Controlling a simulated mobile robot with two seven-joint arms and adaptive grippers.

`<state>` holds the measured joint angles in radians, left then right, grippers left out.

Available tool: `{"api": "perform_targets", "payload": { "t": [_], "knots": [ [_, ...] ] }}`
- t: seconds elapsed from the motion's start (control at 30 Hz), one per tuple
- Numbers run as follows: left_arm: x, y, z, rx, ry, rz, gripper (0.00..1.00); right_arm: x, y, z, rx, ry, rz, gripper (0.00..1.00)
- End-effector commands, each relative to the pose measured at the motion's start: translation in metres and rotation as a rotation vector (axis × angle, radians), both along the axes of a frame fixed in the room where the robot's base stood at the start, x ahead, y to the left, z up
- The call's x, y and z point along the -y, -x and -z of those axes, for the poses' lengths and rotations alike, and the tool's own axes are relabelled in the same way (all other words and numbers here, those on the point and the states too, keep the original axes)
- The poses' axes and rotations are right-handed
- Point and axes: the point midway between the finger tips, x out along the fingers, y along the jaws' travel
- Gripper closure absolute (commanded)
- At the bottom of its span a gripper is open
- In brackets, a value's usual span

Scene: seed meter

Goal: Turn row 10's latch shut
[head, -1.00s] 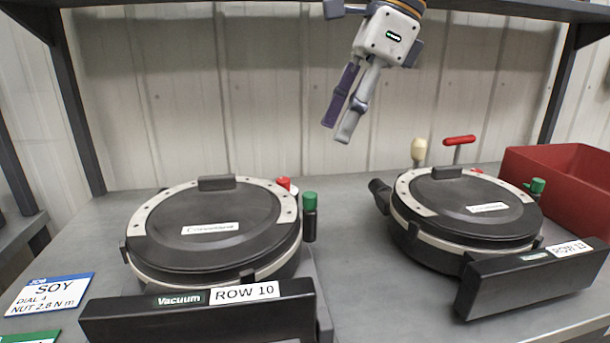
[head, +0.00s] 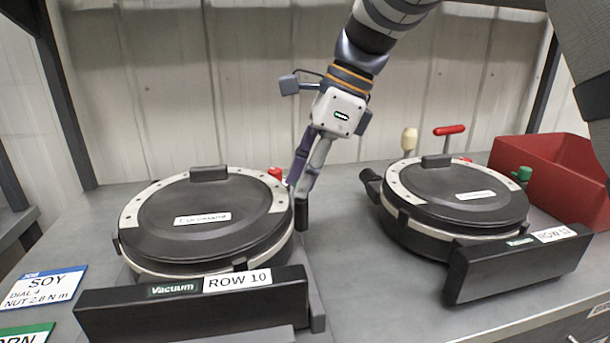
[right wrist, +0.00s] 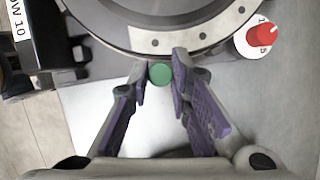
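The row 10 seed meter (head: 205,220) is a round black unit with a pale rim, behind a black bar labelled ROW 10 (head: 237,281). On its right side stands a short dark post (head: 302,215); its green cap is hidden by my fingers in the head view. In the right wrist view the green cap (right wrist: 160,74) lies between the fingertips of my right gripper (right wrist: 161,82). The fingers are apart, one on each side, with little gap; contact is unclear. In the head view my right gripper (head: 299,188) points down at the post. My left gripper is not in view.
A red dial knob (right wrist: 262,36) sits beside the row 10 meter's rim. The row 13 meter (head: 455,195) stands to the right, with a red T-handle (head: 449,130) behind it. A red bin (head: 555,175) is at the far right. A SOY card (head: 42,287) lies at left.

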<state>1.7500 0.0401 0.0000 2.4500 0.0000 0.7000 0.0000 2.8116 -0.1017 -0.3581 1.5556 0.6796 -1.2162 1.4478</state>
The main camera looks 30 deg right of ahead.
Motion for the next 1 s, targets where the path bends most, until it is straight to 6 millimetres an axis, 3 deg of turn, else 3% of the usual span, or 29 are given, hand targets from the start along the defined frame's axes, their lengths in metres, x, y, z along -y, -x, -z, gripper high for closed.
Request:
{"api": "perform_targets", "payload": {
  "t": [0.47, 1.0],
  "knots": [
    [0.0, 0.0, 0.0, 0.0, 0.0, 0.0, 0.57, 0.0005, -0.0011, -0.0006, 0.002, -0.001, -0.086, 1.0],
    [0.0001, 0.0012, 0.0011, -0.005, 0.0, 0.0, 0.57, 0.0009, -0.0042, 0.0003, 0.002, -0.001, -0.563, 1.0]
  ]
}}
